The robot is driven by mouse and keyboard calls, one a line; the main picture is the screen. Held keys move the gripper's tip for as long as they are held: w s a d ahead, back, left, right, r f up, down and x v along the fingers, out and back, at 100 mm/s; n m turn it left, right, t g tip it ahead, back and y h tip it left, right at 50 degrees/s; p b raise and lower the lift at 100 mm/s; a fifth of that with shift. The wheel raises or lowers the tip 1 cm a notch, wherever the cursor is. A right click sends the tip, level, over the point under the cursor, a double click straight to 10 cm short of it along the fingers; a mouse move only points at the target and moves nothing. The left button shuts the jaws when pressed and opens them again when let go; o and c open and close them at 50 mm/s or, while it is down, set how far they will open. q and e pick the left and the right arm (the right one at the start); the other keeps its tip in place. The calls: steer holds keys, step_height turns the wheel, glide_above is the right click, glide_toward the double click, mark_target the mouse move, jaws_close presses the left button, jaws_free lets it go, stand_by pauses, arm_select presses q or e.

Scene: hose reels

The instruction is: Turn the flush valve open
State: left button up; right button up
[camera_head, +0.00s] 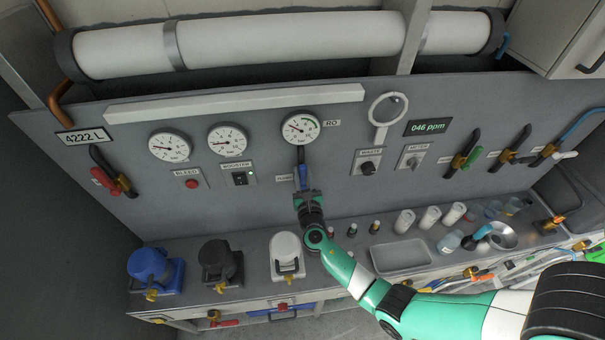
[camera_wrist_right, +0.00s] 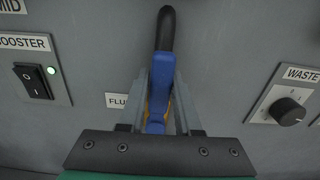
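The flush valve's blue lever handle (camera_head: 303,172) hangs down from a dark curved pipe on the grey panel, below the RO gauge. Its label (camera_head: 285,178) is beside it, to the left. My right gripper (camera_head: 304,190) reaches up to the handle from below. In the right wrist view, the blue handle (camera_wrist_right: 158,68) stands between the two grey fingers (camera_wrist_right: 166,90), which lie close against both sides with no clear gap. The fingers partly hide the handle's lower end, where some yellow shows. The handle points nearly straight down. My left gripper is not in view.
The booster switch (camera_head: 240,178) is left of the handle, and the waste knob (camera_head: 368,167) is right. A red-handled valve (camera_head: 104,178) is at far left. Housings, small bottles and a tray (camera_head: 402,257) stand on the counter below. The panel immediately around the handle is fairly clear.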

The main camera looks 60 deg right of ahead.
steer(key=o, duration=0.4)
steer(key=shift+c, duration=0.2)
steer(key=p+v, duration=0.1)
steer(key=v, duration=1)
steer(key=shift+a, duration=0.3)
steer(key=shift+s, duration=0.15)
